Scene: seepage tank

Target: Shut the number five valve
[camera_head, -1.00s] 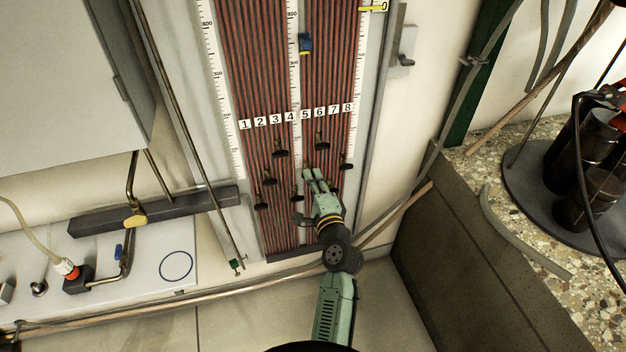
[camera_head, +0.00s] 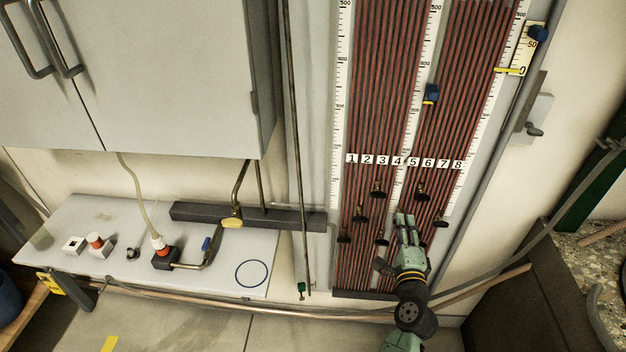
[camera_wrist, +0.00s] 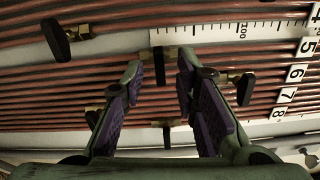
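The tall panel of red-brown tubes (camera_head: 385,90) stands against the wall, with number labels 1 to 8 (camera_head: 405,161) across it and small brass valves with black handles below. My gripper (camera_head: 403,219) is low on the panel, fingers pointing up along the tubes, between valve four (camera_head: 382,238) and valve six (camera_head: 422,192). In the wrist view my gripper (camera_wrist: 160,75) is open, its fingertips on either side of one black handle (camera_wrist: 160,66), which appears to be valve five. I see no clear contact. That valve is hidden behind my gripper in the head view.
Other handles are close by: one (camera_wrist: 55,38) left of the fingers, one (camera_wrist: 245,88) right of them, and one (camera_wrist: 167,134) below. A grey bench (camera_head: 110,225) and wall cabinet (camera_head: 190,75) are at left. A stone-topped ledge (camera_head: 600,260) is at right.

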